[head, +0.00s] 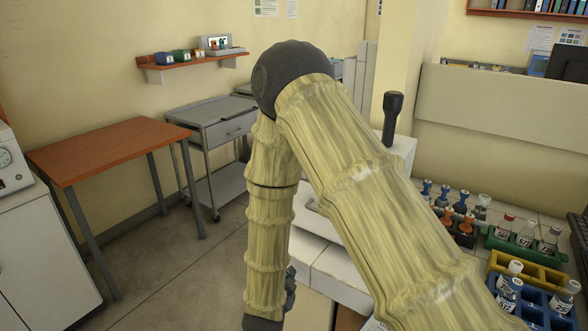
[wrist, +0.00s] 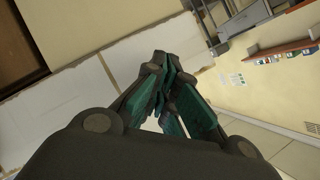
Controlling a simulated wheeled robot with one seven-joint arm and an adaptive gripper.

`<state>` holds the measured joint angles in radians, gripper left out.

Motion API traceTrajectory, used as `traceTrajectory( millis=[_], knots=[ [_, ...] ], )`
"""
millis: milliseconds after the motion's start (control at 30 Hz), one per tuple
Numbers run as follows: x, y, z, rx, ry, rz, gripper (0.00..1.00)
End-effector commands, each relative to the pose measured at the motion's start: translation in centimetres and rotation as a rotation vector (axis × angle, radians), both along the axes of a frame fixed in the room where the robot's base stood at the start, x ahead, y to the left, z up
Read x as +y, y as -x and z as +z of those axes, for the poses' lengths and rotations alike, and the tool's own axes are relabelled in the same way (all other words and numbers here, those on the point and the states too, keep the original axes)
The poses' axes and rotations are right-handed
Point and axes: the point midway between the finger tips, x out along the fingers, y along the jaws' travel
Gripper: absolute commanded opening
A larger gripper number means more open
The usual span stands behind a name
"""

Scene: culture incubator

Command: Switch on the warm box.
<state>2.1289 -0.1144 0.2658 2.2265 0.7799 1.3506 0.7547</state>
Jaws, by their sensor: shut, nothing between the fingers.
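I cannot identify the warm box for sure in either view. A white device with a round dial (head: 8,158) is cut off by the left edge of the head view, on a white cabinet; its switch cannot be made out. My gripper (wrist: 168,85) is shut and empty in the wrist view, its green-padded fingers together. In the head view my arm fills the middle, and only a dark bit of the gripper end shows low, beside the white counter. My gripper touches nothing that I can see.
An orange-topped table (head: 105,150) and a grey cart (head: 215,125) stand at the left and back. Racks with vials (head: 530,240) crowd the right counter. The floor (head: 160,270) at left is clear.

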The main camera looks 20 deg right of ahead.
Motion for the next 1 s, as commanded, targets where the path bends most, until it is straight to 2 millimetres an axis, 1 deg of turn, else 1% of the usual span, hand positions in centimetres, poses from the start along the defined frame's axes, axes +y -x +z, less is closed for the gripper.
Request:
traceTrajectory(
  millis=[33, 67, 100, 167, 200, 300, 400, 500, 567, 867, 1000],
  knots=[
    [0.8, -1.7, 4.3, -0.127, -0.033, -0.069, 0.00],
    [1.1, -2.4, 6.6, -0.201, -0.053, -0.114, 0.00],
    [1.6, -3.0, 9.4, -0.294, -0.081, -0.167, 0.00],
    [2.2, -3.5, 13.3, -0.428, -0.121, -0.242, 0.00],
    [2.6, -3.6, 15.7, -0.510, -0.144, -0.286, 0.00],
    [3.6, -3.4, 20.5, -0.678, -0.194, -0.373, 0.00],
    [4.4, -2.8, 23.7, -0.794, -0.227, -0.430, 0.00],
    [4.8, -2.4, 25.4, -0.860, -0.246, -0.461, 0.00],
    [4.9, -2.3, 25.9, -0.878, -0.250, -0.469, 0.00],
    [4.9, -2.2, 26.0, -0.884, -0.252, -0.474, 0.00],
    [4.6, -2.5, 26.1, -0.883, -0.252, -0.472, 0.00]
  ],
)
